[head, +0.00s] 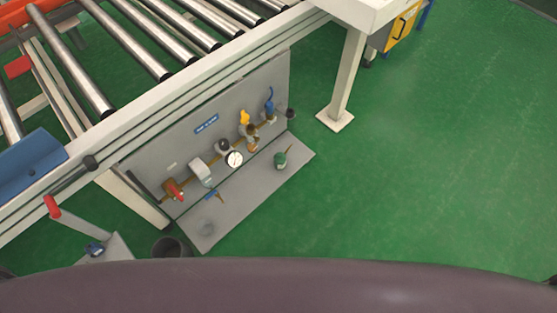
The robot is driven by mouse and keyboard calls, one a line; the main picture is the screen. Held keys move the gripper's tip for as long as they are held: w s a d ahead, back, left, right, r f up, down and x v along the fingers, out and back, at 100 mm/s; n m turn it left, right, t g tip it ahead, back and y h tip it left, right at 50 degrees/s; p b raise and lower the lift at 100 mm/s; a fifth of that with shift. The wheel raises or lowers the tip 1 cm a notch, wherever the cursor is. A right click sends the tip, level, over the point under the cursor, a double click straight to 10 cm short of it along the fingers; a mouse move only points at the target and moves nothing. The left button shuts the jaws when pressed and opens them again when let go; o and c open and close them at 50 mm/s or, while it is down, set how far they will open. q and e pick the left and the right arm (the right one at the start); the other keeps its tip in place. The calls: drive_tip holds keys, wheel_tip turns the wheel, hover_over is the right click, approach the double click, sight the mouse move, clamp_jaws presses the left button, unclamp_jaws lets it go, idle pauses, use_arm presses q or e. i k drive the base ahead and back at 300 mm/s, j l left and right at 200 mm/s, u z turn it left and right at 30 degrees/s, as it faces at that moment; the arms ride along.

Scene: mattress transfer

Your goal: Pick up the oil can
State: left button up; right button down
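A small green can with a thin spout, which looks like the oil can (281,160), stands on a low grey shelf (244,197) under the roller conveyor. It is upright near the right part of the shelf, in front of a grey panel with pipe fittings. Neither of my grippers shows in the head view, so nothing is seen near the can.
The roller conveyor (190,78) runs above and behind the shelf. A grey panel (270,85) carries a gauge (234,159) and several valves. A white leg (346,80) stands right of the shelf. Open green floor (430,180) lies to the right.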

sight(280, 158)
drive_tip(key=i+l+u, duration=0.15)
drive_tip(key=l, duration=0.25)
drive_tip(key=i+l+u, duration=0.1)
drive_tip(key=l, duration=0.3)
drive_tip(key=i+l+u, duration=0.15)
drive_tip(key=l, duration=0.25)
drive_tip(key=l+u, duration=0.15)
drive_tip(key=l, duration=0.3)
drive_tip(key=i, duration=0.05)
